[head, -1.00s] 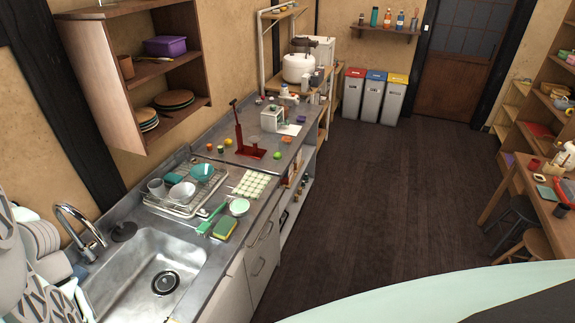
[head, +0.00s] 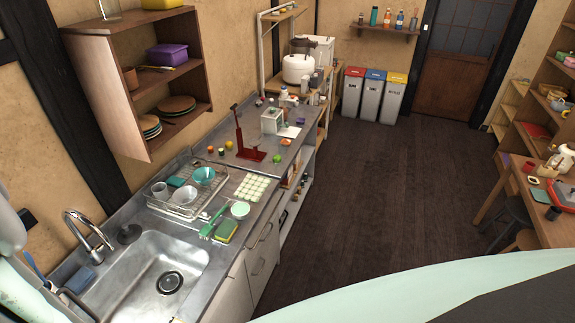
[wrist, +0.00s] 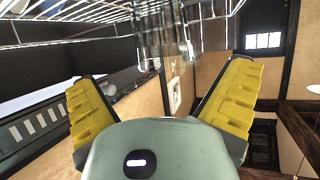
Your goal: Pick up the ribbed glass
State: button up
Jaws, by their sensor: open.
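A clear glass with upright ribs (wrist: 160,35) shows at the top middle of the wrist view, beyond and between the fingers. Its upper part in the picture overlaps a wire rack, and I cannot tell whether they touch. My gripper (wrist: 163,78) is open, its yellow ridged fingers spread wide on either side with a clear gap between them. Nothing is held, and I see no contact with the glass. The gripper is outside the head view, where I cannot make out this glass with certainty.
The wire rack (wrist: 70,30) crosses the top of the wrist view. In the head view, a dish rack (head: 160,206) with bowls stands beside the sink (head: 135,280). A wooden shelf (head: 125,95) hangs above the counter. The floor (head: 375,200) is open.

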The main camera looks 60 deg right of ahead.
jog(key=shift+s+a+p, duration=0.15)
jog(key=shift+a+p, duration=0.45)
jog(key=shift+p, duration=0.4)
jog(key=shift+p+x, duration=0.9)
jog(key=shift+p, duration=0.3)
jog(key=shift+a+f+p, duration=0.15)
jog(key=shift+a+p, duration=0.2)
jog(key=shift+a, duration=0.2)
jog(key=shift+a+f, duration=0.35)
jog(key=shift+a, duration=0.05)
jog(key=c, duration=1.4)
jog(key=shift+o, duration=0.2)
jog(key=shift+r, duration=0.15)
